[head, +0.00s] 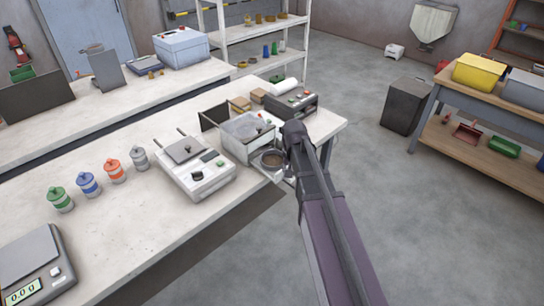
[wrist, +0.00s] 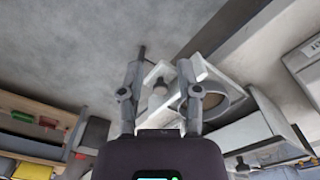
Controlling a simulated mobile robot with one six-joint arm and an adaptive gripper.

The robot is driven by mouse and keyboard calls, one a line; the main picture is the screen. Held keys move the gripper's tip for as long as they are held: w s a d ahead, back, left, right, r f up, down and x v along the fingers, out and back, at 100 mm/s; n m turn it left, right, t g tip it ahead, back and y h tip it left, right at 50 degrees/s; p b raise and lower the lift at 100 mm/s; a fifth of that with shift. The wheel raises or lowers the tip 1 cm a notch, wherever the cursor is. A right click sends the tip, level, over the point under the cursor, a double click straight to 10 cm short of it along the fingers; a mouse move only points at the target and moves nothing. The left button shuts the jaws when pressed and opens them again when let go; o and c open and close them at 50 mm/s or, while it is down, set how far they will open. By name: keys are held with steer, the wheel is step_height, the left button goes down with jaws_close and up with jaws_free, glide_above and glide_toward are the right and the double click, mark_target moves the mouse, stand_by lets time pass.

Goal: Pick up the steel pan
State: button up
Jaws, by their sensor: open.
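A round steel pan (head: 272,160) with brownish contents sits on a pale bracket at the front edge of the bench, below the clear-sided hopper box. In the wrist view what looks like the pan (wrist: 226,104) shows as a grey ring on the white bracket (wrist: 207,71), partly hidden by my right-hand finger. My gripper (wrist: 161,62) is open, with nothing held between its fingers; a small pale part shows behind the gap. In the head view my arm comes from the lower right and its end is beside the pan; the fingers are hidden there.
The hopper box (head: 247,137) stands just behind the pan, with a dark-fronted unit (head: 292,104) to its right. A white sealer-like machine (head: 196,172) and several coloured jars (head: 88,184) stand to the left. Open floor (head: 420,230) lies to the right.

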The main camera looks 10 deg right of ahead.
steer(key=w+r+m+p, duration=0.1)
steer(key=w+r+p, duration=0.1)
steer(key=w, duration=0.5)
steer(key=w+r+m+p, duration=0.2)
steer(key=w+r, duration=0.1)
steer(key=w, duration=0.4)
steer(key=shift+w+d+r+p, duration=0.2)
steer(key=shift+r+p, duration=0.1)
steer(key=shift+r, duration=0.1)
steer(key=shift+f, duration=0.1)
steer(key=b, duration=0.9)
glide_toward(273, 160)
steer(key=s+d+f, duration=0.1)
steer(key=s+d, duration=0.1)
steer(key=s, duration=0.1)
steer(key=s+d+f, duration=0.1)
steer(key=shift+s+d+f, duration=0.15)
steer(key=shift+d+f, duration=0.2)
steer(key=shift+d, duration=0.05)
steer(key=shift+f, duration=0.15)
steer(key=shift+f+b, duration=2.4)
steer(key=shift+f, duration=0.05)
jaws_close()
